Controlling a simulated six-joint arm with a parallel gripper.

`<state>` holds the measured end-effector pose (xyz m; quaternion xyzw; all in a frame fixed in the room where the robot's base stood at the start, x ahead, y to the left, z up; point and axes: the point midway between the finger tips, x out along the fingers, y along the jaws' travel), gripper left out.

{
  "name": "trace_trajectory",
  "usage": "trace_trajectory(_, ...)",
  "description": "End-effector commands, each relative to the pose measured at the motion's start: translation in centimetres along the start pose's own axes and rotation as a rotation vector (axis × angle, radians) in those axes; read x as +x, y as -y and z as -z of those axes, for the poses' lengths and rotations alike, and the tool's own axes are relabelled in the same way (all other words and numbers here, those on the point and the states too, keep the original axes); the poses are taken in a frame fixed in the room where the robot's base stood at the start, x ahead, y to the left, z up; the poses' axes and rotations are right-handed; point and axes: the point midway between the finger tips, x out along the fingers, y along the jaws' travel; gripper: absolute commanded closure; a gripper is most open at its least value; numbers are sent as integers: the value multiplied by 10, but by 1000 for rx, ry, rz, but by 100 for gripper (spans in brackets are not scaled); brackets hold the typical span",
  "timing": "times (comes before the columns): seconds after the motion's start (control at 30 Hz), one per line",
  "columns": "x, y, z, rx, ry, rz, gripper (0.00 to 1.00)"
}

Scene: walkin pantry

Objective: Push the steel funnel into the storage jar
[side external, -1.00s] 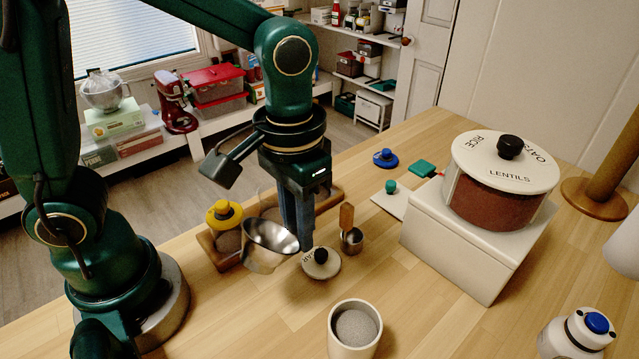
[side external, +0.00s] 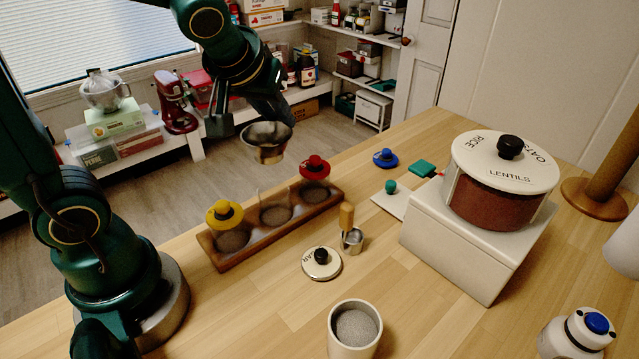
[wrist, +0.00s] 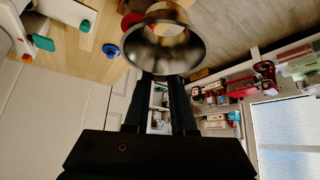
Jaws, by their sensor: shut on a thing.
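The steel funnel (side external: 267,150) is held in my gripper (side external: 284,118), raised above the back edge of the counter, its wide mouth up. In the wrist view the funnel (wrist: 165,52) sits at the ends of my two fingers (wrist: 168,80), which are shut on its rim. A white open jar (side external: 355,338) with grey grains inside stands at the front of the counter, well apart from the funnel. A wooden rack (side external: 225,262) holds a yellow-lidded jar, a red-lidded jar and a middle place without a lid. I cannot tell which jar is the storage jar.
A round lid (side external: 322,264) and a metal scoop (side external: 350,238) lie between the rack and the white jar. A large lentils canister (side external: 497,195) stands on a white box (side external: 465,245) at right. A blue-capped bottle (side external: 575,335) is front right. Clear wood lies around the white jar.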

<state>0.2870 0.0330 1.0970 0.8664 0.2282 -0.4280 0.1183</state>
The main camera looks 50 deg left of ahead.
Motion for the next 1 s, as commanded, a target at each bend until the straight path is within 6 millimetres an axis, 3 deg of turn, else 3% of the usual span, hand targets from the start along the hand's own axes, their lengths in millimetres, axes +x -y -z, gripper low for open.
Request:
trace_trajectory(0.7,44,0,-34,2,-2,3,100)
trace_trajectory(1.0,51,0,-39,1,-3,0,100)
